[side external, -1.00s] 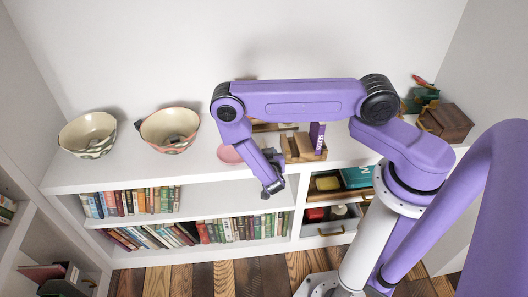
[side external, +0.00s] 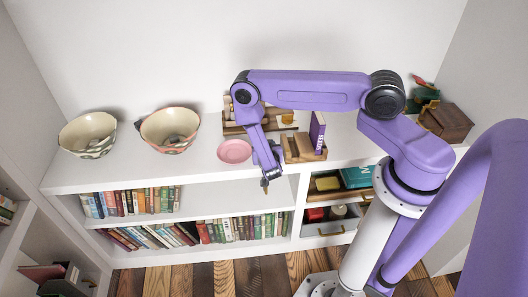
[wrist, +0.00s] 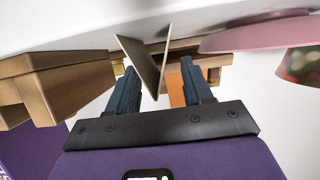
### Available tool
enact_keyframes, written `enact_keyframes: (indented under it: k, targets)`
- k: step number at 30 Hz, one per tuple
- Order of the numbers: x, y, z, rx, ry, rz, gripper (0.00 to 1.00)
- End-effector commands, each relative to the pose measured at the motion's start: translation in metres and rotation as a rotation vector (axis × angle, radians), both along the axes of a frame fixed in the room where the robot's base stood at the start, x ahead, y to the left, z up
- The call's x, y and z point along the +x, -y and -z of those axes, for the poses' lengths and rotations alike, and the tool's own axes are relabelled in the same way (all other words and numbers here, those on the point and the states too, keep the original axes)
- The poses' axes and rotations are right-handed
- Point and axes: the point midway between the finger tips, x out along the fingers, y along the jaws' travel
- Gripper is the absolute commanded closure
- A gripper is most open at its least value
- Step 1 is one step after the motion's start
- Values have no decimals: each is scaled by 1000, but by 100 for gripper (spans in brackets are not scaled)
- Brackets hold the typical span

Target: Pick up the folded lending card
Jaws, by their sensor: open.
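The folded lending card (wrist: 148,66) shows in the wrist view as a thin grey-tan folded sheet, its two leaves spread in a V. It appears in the gap between the fingers of my gripper (wrist: 158,82), near the fingertips. My gripper is open, and I see no clear contact between the fingers and the card. In the side view my gripper (side external: 268,180) hangs at the front edge of the shelf top, just right of the pink dish. I cannot make out the card in the side view.
A pink dish (side external: 235,151) lies left of my gripper. A wooden stand (side external: 303,151) with an upright purple book (side external: 317,131) is close on the right. A wooden rack (side external: 262,117) stands behind. Two bowls (side external: 88,134) (side external: 170,130) stand farther left. Books fill the shelves below.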

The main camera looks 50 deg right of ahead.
Motion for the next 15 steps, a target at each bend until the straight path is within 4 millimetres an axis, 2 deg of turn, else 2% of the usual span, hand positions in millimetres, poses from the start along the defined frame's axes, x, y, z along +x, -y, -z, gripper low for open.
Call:
enact_keyframes:
  k: [1,3,5,15]
  targets:
    - [0,0,0,0,0,0,59]
    - [0,0,0,0,0,0,82]
    - [0,0,0,0,0,0,100]
    - [0,0,0,0,0,0,100]
